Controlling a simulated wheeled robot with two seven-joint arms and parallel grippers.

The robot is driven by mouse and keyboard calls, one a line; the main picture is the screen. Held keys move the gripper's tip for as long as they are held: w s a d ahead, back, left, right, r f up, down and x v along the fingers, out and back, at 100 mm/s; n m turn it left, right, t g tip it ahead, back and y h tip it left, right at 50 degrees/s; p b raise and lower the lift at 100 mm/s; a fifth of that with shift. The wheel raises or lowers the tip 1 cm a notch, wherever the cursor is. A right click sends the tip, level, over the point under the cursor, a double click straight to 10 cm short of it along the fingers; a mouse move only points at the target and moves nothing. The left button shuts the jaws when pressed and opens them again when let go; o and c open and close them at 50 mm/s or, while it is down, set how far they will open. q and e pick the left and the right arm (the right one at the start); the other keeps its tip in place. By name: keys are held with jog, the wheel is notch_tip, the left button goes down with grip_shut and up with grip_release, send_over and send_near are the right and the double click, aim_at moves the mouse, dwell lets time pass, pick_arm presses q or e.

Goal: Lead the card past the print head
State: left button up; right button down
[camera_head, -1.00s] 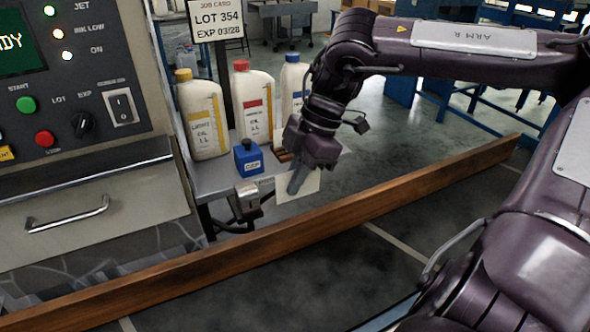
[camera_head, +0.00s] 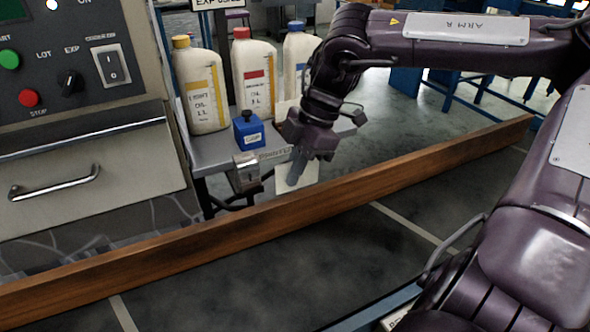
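A pale card (camera_head: 287,184) hangs from my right gripper (camera_head: 297,170), whose fingers are shut on it. The card is roughly upright, just right of the print head (camera_head: 247,172), a small metal block at the front edge of the grey shelf. A narrow gap seems to separate card and head. The gripper fingers hide part of the card. My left gripper does not show.
Three oil bottles with yellow (camera_head: 202,85), red (camera_head: 254,75) and blue (camera_head: 298,60) caps stand on the shelf (camera_head: 205,160). A blue block with a knob (camera_head: 248,132) sits before them. A wooden rail (camera_head: 200,252) crosses in front. The control cabinet (camera_head: 80,90) is at left.

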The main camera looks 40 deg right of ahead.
jog(key=shift+f, duration=0.45)
jog(key=shift+w+d+f, duration=0.2)
jog(key=shift+w+f, duration=0.15)
jog(key=shift+w, duration=0.15)
jog(key=shift+w+d+f, duration=0.15)
jog(key=shift+w+f, duration=0.15)
jog(key=shift+w, duration=0.15)
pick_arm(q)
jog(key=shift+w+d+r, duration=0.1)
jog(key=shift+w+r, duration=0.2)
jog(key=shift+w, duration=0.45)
pick_arm(e)
jog(key=shift+w+d+f, duration=0.15)
jog(key=shift+w+f, duration=0.2)
jog(key=shift+w, duration=0.25)
pick_arm(q)
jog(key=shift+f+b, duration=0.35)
jog(key=shift+b, duration=0.25)
pick_arm(e)
jog(key=shift+w+a, duration=0.3)
jog(key=shift+a, duration=0.65)
jog(key=shift+w+a, duration=0.3)
jog(key=shift+a, duration=0.65)
